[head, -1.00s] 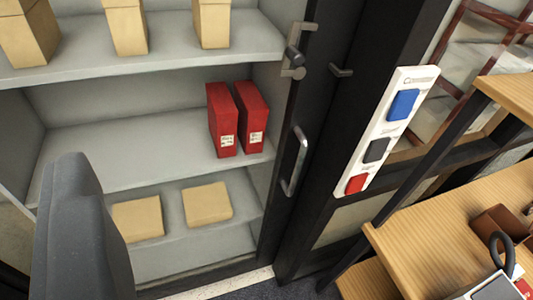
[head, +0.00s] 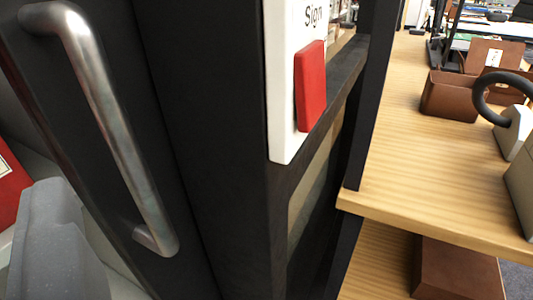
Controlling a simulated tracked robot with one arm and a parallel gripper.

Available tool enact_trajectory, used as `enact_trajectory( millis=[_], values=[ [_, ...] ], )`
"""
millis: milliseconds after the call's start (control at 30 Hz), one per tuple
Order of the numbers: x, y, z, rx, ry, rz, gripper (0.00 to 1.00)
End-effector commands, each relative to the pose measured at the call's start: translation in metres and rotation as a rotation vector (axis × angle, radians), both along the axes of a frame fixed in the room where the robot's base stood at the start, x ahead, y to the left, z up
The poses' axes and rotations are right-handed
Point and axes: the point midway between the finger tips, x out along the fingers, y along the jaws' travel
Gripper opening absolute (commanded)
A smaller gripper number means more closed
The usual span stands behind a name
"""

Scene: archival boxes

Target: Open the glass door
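The glass door's dark frame (head: 60,150) fills the left of the head view, close to the camera. A silver bar handle (head: 113,120) is fixed to it and runs down to the right. Only a sliver of the cabinet inside shows at the left edge. A grey part of my gripper (head: 55,250) shows at the lower left, left of the handle's lower end and overlapping the door's edge. Only this one piece is visible, so its opening cannot be judged. I cannot tell whether it touches the door.
A white sign panel with a red block (head: 311,85) is on the dark post right of the door. A wooden shelf (head: 400,190) stands further right with a brown box (head: 452,95) and a grey ring-shaped object (head: 505,95). A red box (head: 10,185) shows at the left edge.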

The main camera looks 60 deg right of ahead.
Motion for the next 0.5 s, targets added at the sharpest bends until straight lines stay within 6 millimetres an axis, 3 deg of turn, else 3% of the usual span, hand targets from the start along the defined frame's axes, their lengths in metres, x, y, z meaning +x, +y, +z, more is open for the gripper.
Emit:
enact_trajectory(
  millis=[33, 167, 333, 500],
  values=[
    [-0.003, -0.007, -0.019, -0.015, 0.011, -0.029, 0.39],
    [-0.008, -0.020, -0.039, -0.047, 0.016, -0.077, 0.39],
    [-0.006, -0.028, -0.043, -0.055, 0.015, -0.093, 0.39],
    [0.011, -0.038, -0.041, -0.056, 0.011, -0.092, 0.39]
  ],
)
